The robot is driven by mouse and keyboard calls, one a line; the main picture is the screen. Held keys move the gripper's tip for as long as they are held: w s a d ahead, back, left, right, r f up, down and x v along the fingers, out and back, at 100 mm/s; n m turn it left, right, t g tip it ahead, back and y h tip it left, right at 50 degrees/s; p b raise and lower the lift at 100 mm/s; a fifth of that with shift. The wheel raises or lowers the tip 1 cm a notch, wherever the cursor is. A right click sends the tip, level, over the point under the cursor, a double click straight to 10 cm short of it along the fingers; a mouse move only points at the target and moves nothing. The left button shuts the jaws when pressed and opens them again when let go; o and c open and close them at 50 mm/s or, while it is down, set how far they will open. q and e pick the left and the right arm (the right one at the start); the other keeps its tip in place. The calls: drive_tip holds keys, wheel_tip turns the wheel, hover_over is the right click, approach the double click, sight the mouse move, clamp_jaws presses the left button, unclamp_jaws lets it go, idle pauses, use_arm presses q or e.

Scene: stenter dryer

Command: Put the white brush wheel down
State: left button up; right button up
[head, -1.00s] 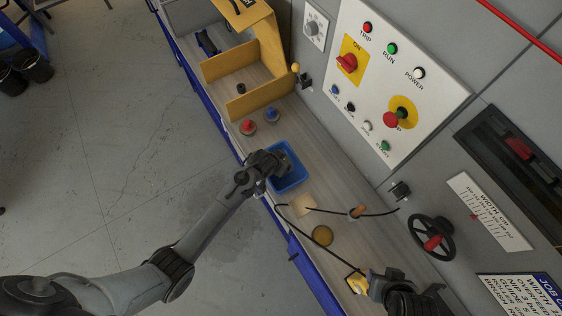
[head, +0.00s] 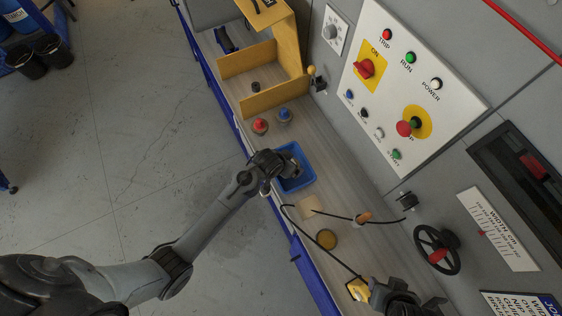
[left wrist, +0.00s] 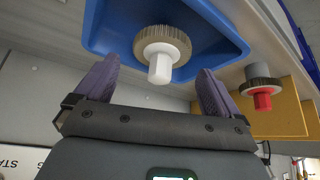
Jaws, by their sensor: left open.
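The white brush wheel (left wrist: 162,48), with a white handle-like hub and a bristled rim, is in the blue tray (left wrist: 215,28). It lies between and beyond the fingertips of my left gripper (left wrist: 156,74), with gaps on both sides. The left gripper is open and empty. In the head view the left gripper (head: 286,167) is over the blue tray (head: 307,182), and the wheel is hidden by it. My right gripper (head: 372,289) is by a yellow item (head: 357,289) at the bottom; its finger state is unclear.
A red brush wheel (head: 260,126) and a blue brush wheel (head: 284,116) stand on the bench beyond the tray. A yellow divider box (head: 268,100) is behind them. A tan square (head: 309,207), a brown round item (head: 327,239) and black cables lie nearer. The control panel (head: 411,85) stands right.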

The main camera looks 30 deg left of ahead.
drive_tip(key=shift+a+r, duration=0.15)
drive_tip(key=shift+r, duration=0.15)
use_arm(q)
drive_tip(key=v, duration=0.9)
drive_tip(key=s+a+r+g, duration=0.1)
drive_tip(key=s+a+r, duration=0.1)
drive_tip(key=s, duration=0.8)
drive_tip(key=s+a+r+g+y, duration=0.1)
drive_tip(key=s+a+r, duration=0.1)
drive_tip(key=s, duration=0.8)
drive_tip(key=shift+a+r+n, duration=0.3)
drive_tip(key=shift+r, duration=0.6)
drive_tip(key=shift+p, duration=0.3)
